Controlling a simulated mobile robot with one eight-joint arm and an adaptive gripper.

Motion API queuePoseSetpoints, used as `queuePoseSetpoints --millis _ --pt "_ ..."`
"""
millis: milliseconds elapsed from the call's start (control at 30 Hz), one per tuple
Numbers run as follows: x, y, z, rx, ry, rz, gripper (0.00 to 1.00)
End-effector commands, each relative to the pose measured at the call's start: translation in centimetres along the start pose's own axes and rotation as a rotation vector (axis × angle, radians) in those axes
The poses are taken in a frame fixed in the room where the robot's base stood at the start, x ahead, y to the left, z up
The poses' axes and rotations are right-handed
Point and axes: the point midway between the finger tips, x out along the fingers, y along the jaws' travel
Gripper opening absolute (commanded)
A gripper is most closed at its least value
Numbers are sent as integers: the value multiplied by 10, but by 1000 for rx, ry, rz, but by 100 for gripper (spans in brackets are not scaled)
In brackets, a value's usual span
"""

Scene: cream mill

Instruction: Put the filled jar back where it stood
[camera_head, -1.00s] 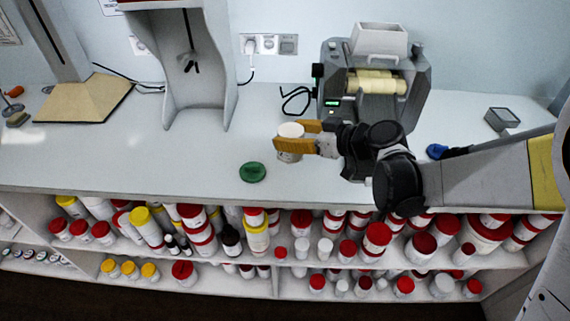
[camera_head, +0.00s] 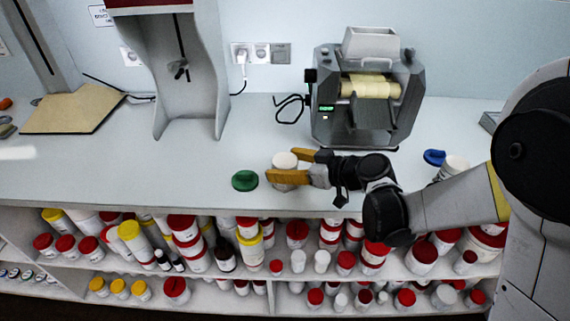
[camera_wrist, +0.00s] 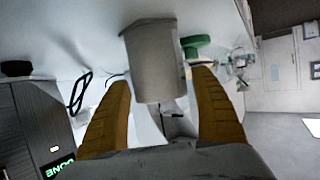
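A white jar (camera_head: 285,160) is between the yellow fingers of my gripper (camera_head: 287,166), near the front of the counter, just right of the green lid (camera_head: 245,180). The wrist view shows the grey-looking jar (camera_wrist: 155,62) between both fingertips of my gripper (camera_wrist: 163,78), one finger along each side. The fingers look shut on it. The jar is about upright, with a pale top. I cannot tell whether its base touches the counter. The green lid also shows beyond it in the wrist view (camera_wrist: 196,44).
The grey mill (camera_head: 365,105) with cream rollers stands behind my gripper. A blue lid (camera_head: 434,157) and another white jar (camera_head: 454,168) are at the right. Shelves of jars lie below the counter's front edge.

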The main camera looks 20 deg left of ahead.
Motion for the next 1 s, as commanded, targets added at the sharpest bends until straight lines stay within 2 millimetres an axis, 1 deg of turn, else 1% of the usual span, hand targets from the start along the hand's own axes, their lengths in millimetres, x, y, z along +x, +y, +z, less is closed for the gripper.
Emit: queuePoseSetpoints --millis 267,400,467,533,700,800,900,1000 --pt "0 0 -1 0 0 0 82" --pt "-4 0 -6 0 0 1 82" --pt "-14 1 -6 2 0 3 82" --pt "-28 1 -6 2 0 3 82" --pt "-69 1 -7 2 0 4 82" --pt "-90 1 -6 3 0 3 82" --pt "-106 1 -5 1 0 3 82" --pt "-116 1 -5 1 0 2 82"
